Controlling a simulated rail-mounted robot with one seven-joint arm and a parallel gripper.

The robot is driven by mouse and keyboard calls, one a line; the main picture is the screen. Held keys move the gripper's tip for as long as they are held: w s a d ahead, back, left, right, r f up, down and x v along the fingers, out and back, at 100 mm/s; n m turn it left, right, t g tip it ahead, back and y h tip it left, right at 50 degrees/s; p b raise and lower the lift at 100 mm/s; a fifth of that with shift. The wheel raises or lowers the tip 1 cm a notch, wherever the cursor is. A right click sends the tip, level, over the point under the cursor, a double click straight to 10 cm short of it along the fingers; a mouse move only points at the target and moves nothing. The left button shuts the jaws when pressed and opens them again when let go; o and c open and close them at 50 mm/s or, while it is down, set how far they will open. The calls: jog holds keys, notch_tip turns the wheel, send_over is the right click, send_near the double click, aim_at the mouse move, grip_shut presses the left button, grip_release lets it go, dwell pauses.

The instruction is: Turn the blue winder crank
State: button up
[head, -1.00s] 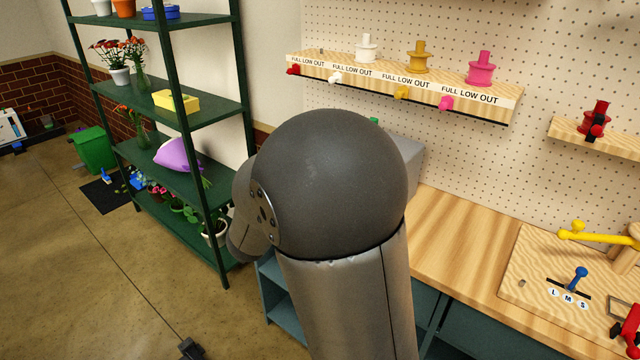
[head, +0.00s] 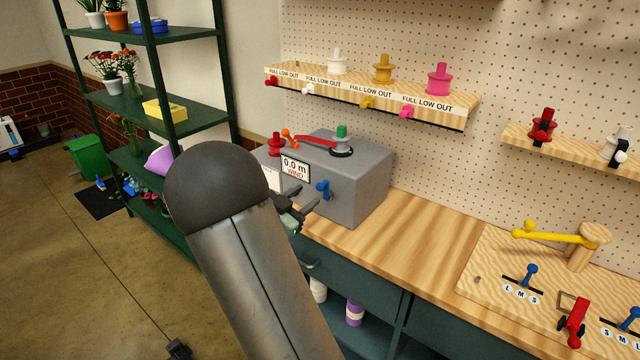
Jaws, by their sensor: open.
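The blue winder crank (head: 323,189) sits on the front face of the grey winder box (head: 362,192), to the right of a display reading "0.0 m WIND". My gripper (head: 308,200) is in front of the box, close to the crank on its left and slightly lower. Its jaws are open and look empty. I cannot tell from this view whether a finger touches the crank. My dark arm covers the area left of and below the gripper.
A red spool (head: 276,145), a red lever (head: 314,140) and a green-topped post (head: 341,132) are on top of the box. The wooden bench (head: 420,235) is clear to its right, up to a board (head: 480,278) with a yellow arm (head: 545,235). A spool shelf (head: 370,92) hangs above.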

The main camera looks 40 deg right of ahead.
aim_at(319, 188)
jog(key=p+x, duration=0.1)
jog(key=x, duration=0.6)
jog(key=shift+d, duration=0.15)
jog(key=shift+f, duration=0.1)
grip_shut()
